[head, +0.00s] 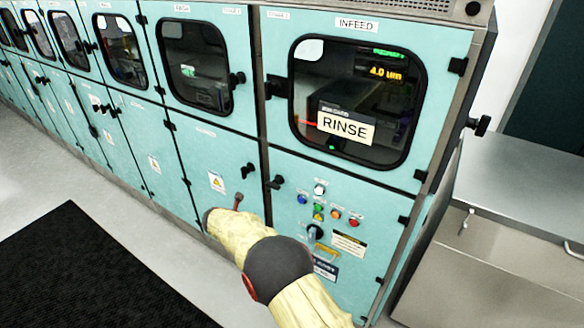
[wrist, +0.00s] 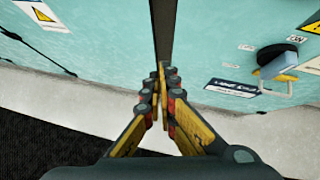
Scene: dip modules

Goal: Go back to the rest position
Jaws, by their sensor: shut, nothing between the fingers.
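My gripper (wrist: 160,78) shows in the wrist view with its yellow, black and red fingers together and nothing between them. It points toward the teal cabinet front, near the dark vertical gap between two panels. In the head view my arm, in a pale yellow cover with a dark joint, reaches up from the bottom edge toward the lower cabinet doors. The fingers are mostly hidden there by the arm. I cannot tell whether the fingertips touch the cabinet.
The infeed cabinet (head: 445,50) has a window with a RINSE sign (head: 345,125). Below it are coloured buttons (head: 319,214) and a black rotary knob (head: 316,232). A steel bench (head: 520,190) stands at the right. A black mat (head: 80,270) lies on the open floor at left.

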